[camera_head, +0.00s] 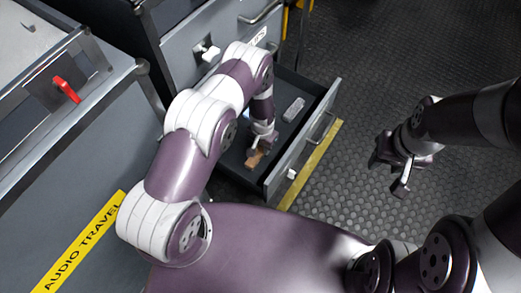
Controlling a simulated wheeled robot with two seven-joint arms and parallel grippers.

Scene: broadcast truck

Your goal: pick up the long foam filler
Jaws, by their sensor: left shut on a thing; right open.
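My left gripper (262,143) reaches down into an open drawer (308,135). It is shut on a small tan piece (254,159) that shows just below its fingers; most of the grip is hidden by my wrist. I cannot tell whether this piece is the long foam filler. A light grey oblong piece (293,109) lies apart from the gripper, toward the far end of the drawer. My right gripper (389,176) is open and empty above the floor, to the right of the drawer.
The drawer comes out of a grey cabinet (190,38) with a handle and a white latch (207,50). The dark studded floor (390,70) is clear at right.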

